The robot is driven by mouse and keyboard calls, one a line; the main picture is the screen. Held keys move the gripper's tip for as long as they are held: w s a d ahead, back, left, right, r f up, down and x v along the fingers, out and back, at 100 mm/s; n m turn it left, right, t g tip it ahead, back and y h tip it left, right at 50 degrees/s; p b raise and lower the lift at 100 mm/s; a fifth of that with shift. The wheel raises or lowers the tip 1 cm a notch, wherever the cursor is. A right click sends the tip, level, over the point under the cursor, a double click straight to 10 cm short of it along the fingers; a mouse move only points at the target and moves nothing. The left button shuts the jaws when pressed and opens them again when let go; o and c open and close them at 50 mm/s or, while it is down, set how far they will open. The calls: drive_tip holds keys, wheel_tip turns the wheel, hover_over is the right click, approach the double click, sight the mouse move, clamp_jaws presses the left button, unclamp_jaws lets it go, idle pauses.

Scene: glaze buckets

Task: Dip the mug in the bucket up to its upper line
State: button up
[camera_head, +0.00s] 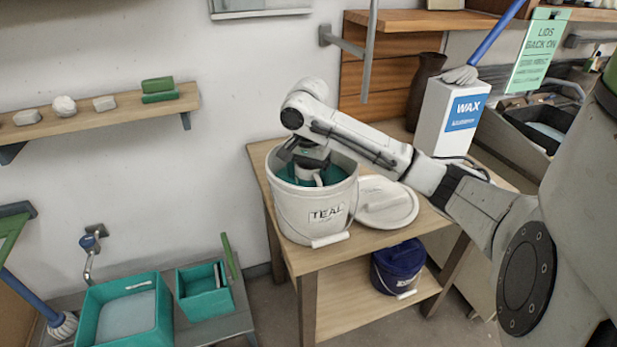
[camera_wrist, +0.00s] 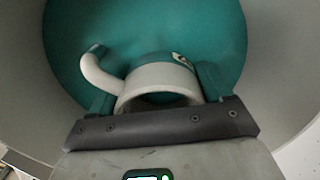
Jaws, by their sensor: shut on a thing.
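My gripper (camera_head: 306,160) reaches down into the white bucket (camera_head: 314,219) labelled TEAL. In the wrist view my gripper (camera_wrist: 158,88) is shut on a pale grey mug (camera_wrist: 158,78), one finger on each side. The mug's opening faces the camera and its handle sticks out to the left. The mug's far part is teal with a small pale mark; I cannot tell whether that is coating or glaze around it. Teal glaze (camera_wrist: 150,25) lies beyond it. In the head view the mug (camera_head: 306,174) shows only partly inside the bucket, and no line on it can be made out.
The bucket stands on a wooden table (camera_head: 262,160) beside a pale lid (camera_head: 387,204). A white WAX box (camera_head: 452,118) and a dark vase (camera_head: 425,85) stand behind. Teal bins (camera_head: 122,312) stand at lower left.

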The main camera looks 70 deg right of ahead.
wheel_tip(320, 180, up, 7)
drive_tip(key=p, duration=0.6)
drive_tip(key=shift+f, duration=0.15)
idle(1.5)
wheel_tip(320, 180, up, 10)
drive_tip(key=p, duration=0.2)
drive_tip(key=shift+p, duration=0.4)
drive_tip(key=shift+s+f, duration=0.1)
idle(0.5)
